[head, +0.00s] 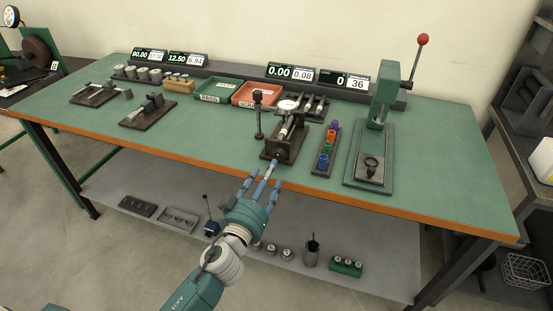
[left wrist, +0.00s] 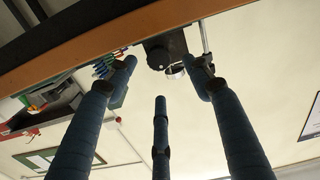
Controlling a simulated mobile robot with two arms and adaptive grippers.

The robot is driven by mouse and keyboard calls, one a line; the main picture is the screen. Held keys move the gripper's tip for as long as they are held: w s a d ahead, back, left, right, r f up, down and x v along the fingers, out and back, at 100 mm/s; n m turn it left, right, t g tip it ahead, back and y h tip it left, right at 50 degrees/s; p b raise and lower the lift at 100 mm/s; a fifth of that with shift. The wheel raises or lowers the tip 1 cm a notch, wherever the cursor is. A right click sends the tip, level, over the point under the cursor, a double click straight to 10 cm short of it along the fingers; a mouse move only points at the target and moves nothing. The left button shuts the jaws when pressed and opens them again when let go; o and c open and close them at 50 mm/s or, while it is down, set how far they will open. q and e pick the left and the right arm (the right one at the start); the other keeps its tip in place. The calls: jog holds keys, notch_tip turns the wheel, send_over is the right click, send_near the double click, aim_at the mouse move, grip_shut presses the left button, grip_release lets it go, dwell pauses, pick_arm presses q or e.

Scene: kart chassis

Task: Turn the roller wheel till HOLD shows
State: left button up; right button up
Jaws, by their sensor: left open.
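The roller fixture (head: 284,146) stands near the front edge of the bench, with a dial gauge (head: 288,105) above a pale cylindrical part. A dark round wheel (head: 278,155) is on its front end. It also shows as a dark knob beyond the fingertips in the left wrist view (left wrist: 158,58). My left gripper (head: 262,178) is open and empty, its three fingers spread in front of the wheel, apart from it in the left wrist view. A display behind reads 0.00 (head: 279,71), with 0.08 beside it (head: 302,74). I see no HOLD. My right gripper is not in view.
A rack of coloured rings (head: 326,147) and a green press (head: 386,110) stand right of the fixture. Green (head: 216,91) and orange (head: 256,95) trays lie behind left. The bench's front edge (head: 200,163) runs below the fixture.

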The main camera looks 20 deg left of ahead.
aim_at(278, 158)
pick_arm(q)
jog(key=w, duration=0.6)
jog(key=shift+w+d+p, duration=0.1)
jog(key=shift+d+p, duration=0.15)
jog(key=shift+p, duration=0.05)
jog(key=shift+w, duration=0.7)
jog(key=shift+f, duration=0.1)
jog(key=c, duration=1.1)
